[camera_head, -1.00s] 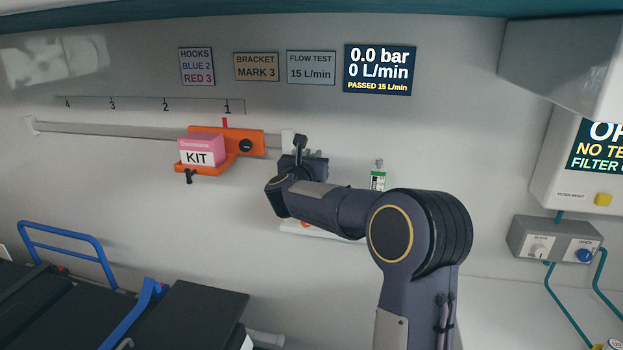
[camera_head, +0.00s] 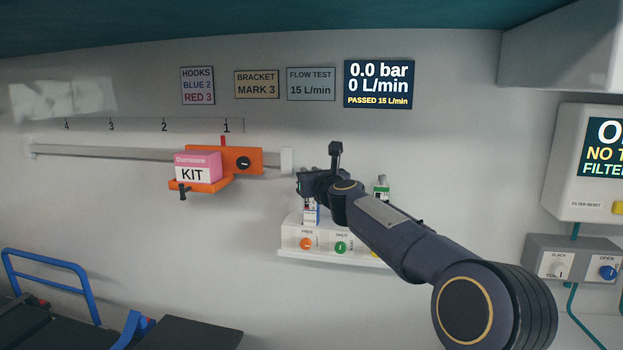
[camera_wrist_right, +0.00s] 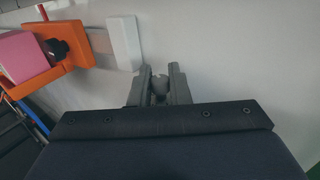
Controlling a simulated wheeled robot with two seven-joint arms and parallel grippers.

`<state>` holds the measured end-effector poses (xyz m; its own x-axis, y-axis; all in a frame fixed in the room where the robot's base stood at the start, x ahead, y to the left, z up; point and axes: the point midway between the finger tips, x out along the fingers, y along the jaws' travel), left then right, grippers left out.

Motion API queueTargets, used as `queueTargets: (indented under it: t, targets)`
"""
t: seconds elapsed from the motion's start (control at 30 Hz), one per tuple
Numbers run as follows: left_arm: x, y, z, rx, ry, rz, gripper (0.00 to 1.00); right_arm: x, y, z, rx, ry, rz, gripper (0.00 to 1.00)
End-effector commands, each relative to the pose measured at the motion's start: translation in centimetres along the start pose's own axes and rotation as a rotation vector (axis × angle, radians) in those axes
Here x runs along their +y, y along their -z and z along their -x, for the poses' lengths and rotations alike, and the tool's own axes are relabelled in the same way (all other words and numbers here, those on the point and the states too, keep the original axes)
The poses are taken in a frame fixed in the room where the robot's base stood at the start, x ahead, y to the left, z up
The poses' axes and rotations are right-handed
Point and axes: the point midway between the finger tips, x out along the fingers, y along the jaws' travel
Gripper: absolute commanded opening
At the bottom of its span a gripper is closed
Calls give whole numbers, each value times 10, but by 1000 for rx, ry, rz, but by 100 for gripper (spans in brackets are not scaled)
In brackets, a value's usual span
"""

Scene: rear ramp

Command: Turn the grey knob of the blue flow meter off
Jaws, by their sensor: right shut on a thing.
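The blue flow meter (camera_head: 311,211) stands on the white outlet panel (camera_head: 290,243), low on the wall. Only its lower part with blue marks shows below my right gripper; its top is hidden. My right gripper (camera_head: 306,184) is at the top of this meter. In the right wrist view its two fingers (camera_wrist_right: 160,86) are closed around a small rounded grey piece (camera_wrist_right: 160,84), which looks like the grey knob. How far the knob is turned cannot be seen. A green flow meter (camera_head: 382,187) stands to the right, partly behind my arm. My left gripper is out of view.
An orange bracket (camera_head: 248,160) holding a pink and white kit box (camera_head: 194,173) hangs on the wall rail (camera_head: 100,151) to the left. The wall display (camera_head: 379,84) reads 0.0 bar, 0 L/min, passed 15 L/min. A grey control box (camera_head: 585,258) is at the right.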

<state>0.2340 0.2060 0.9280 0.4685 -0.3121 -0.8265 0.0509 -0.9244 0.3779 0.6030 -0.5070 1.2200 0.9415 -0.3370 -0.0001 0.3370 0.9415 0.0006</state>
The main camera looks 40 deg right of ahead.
Motion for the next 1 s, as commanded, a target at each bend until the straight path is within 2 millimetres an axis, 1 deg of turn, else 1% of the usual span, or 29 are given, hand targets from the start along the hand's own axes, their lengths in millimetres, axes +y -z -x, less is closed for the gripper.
queueTargets:
  t: [0.43, 0.63, 0.77, 1.0]
  targets:
    - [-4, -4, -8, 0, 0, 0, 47, -1, 1, 0, -1, -121, 1, 0]
    - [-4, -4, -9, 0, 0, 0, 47, -2, 0, 0, 0, -220, 1, 0]
    - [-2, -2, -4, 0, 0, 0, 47, -2, -1, -1, 1, -325, 1, 0]
    - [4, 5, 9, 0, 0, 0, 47, -2, -2, -1, 2, -489, 0, 0]
